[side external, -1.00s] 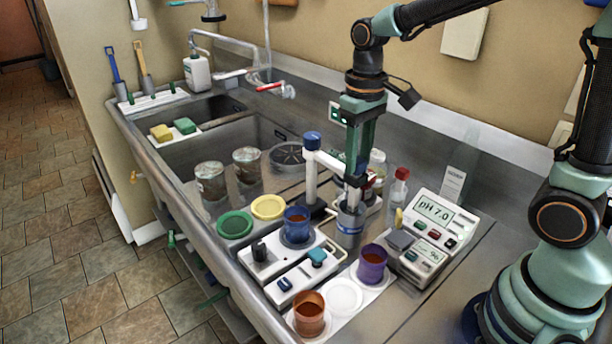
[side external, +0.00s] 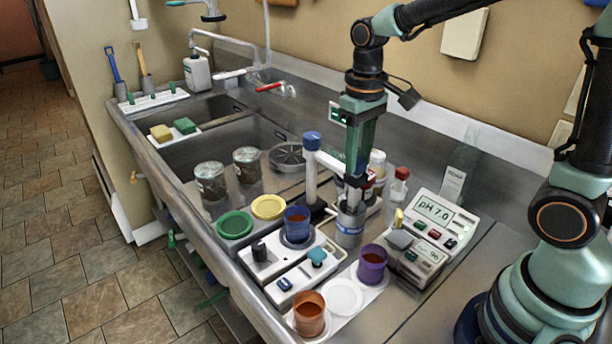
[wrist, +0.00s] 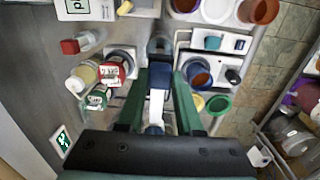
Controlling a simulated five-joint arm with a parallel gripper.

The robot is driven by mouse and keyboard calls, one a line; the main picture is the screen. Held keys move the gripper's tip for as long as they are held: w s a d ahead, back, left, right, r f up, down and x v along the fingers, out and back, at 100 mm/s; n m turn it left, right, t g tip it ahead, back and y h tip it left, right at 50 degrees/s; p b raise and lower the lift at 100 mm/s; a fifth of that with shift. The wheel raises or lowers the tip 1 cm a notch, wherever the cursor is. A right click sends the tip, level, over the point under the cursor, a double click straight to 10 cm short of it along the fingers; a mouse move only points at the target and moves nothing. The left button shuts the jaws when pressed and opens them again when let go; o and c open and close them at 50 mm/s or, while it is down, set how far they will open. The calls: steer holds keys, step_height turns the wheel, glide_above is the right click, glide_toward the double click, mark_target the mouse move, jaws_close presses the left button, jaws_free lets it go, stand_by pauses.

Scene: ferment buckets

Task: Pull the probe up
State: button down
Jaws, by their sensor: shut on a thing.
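My gripper (side external: 355,180) points straight down over the grey cylinder with a blue band (side external: 349,232), beside the white stand (side external: 311,180) with a blue cap. Its jaws are shut on the probe, whose blue and white body (wrist: 158,82) shows between the green fingers in the wrist view. The probe is upright. Its lower end is at the cylinder's mouth, and I cannot tell how deep it sits. The pH meter (side external: 432,212) to the right reads pH 7.0.
A blue cup (side external: 297,228) stands on the white unit to the left. A purple cup (side external: 373,268) and an orange cup (side external: 309,316) stand in front. Green (side external: 234,224) and yellow (side external: 268,206) lids lie left.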

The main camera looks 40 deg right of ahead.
steer(key=shift+r, duration=3.1)
steer(key=c, duration=0.6)
jaws_free()
steer(key=shift+o, duration=0.2)
step_height(320, 180, up, 12)
